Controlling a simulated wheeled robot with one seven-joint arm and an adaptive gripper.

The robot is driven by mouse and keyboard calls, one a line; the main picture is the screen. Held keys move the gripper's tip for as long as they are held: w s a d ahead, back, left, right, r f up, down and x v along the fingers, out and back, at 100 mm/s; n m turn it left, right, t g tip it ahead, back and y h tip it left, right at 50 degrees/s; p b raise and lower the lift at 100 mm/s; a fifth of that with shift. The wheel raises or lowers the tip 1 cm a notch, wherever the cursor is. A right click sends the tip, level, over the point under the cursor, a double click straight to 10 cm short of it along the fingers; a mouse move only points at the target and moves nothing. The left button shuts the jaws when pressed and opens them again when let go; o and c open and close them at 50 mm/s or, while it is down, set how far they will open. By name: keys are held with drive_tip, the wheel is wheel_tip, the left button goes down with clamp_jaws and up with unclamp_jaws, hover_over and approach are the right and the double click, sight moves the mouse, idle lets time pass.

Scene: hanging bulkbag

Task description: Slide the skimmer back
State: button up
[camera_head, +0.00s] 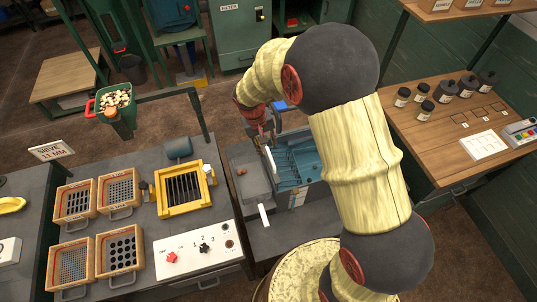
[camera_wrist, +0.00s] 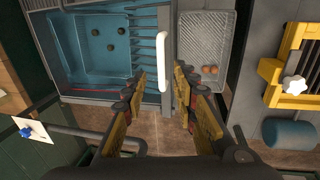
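The skimmer shows in the wrist view as a row of blue comb teeth (camera_wrist: 147,50) with a white bar handle (camera_wrist: 165,55) on the wall between the blue tank (camera_wrist: 75,60) and a grey mesh tray (camera_wrist: 205,35). The white handle also shows in the head view (camera_head: 271,161), just below my gripper (camera_head: 265,138). In the wrist view my gripper (camera_wrist: 160,78) is open, with one finger on each side of the handle's near end. No contact is visible, and the depth between fingers and handle is unclear. My arm hides part of the tank's right side.
Two brown balls (camera_wrist: 209,69) lie in the mesh tray. A yellow sieve frame (camera_head: 185,196) and a switch panel (camera_head: 198,248) stand left of the tank. A wooden table (camera_head: 465,130) with jars is at right.

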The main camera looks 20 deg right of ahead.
sight(271, 157)
drive_tip(key=f, duration=0.4)
drive_tip(key=d+f, duration=0.1)
drive_tip(key=f, duration=0.1)
drive_tip(key=shift+f, duration=0.15)
drive_tip(key=shift+c, duration=1)
clamp_jaws()
